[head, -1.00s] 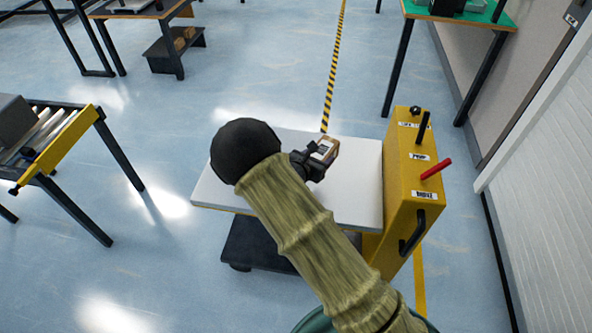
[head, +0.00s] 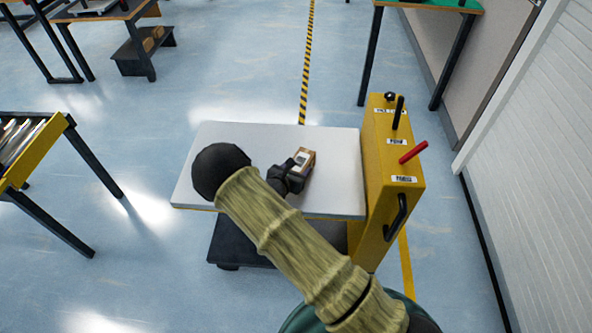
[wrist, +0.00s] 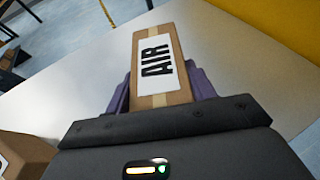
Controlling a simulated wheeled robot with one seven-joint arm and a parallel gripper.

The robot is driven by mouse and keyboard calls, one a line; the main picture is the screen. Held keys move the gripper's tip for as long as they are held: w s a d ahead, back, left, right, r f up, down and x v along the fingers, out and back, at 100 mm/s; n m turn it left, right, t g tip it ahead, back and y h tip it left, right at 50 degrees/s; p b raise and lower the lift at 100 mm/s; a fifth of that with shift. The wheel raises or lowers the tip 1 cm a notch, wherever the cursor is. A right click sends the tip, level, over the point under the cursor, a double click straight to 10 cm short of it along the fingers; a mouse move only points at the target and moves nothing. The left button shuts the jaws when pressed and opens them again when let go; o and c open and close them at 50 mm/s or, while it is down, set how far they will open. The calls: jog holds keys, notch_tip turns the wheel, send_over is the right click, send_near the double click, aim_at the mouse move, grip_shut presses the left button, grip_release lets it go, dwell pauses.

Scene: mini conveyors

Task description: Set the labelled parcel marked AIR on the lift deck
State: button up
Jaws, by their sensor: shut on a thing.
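The parcel marked AIR (wrist: 158,60) is a small brown carton with a white label, pale tape and black letters. It sits between the purple fingers of my gripper (wrist: 160,88), which is shut on it. In the head view the parcel (head: 305,158) and my gripper (head: 290,174) are over the middle of the white lift deck (head: 235,140). The deck also fills much of the wrist view (wrist: 85,85). I cannot tell whether the parcel touches the deck. My arm hides part of the deck's front.
Another brown carton (wrist: 22,155) shows at the lower left of the wrist view, close to my gripper. A yellow control housing (head: 392,190) with a red lever (head: 413,152) stands at the deck's right end. A roller conveyor (head: 30,150) is at the left.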

jog(key=shift+f, duration=0.2)
jog(key=shift+f, duration=0.2)
jog(key=o, duration=1.2)
jog(key=shift+r, duration=0.2)
jog(key=v, duration=1.2)
jog(key=shift+f, duration=0.1)
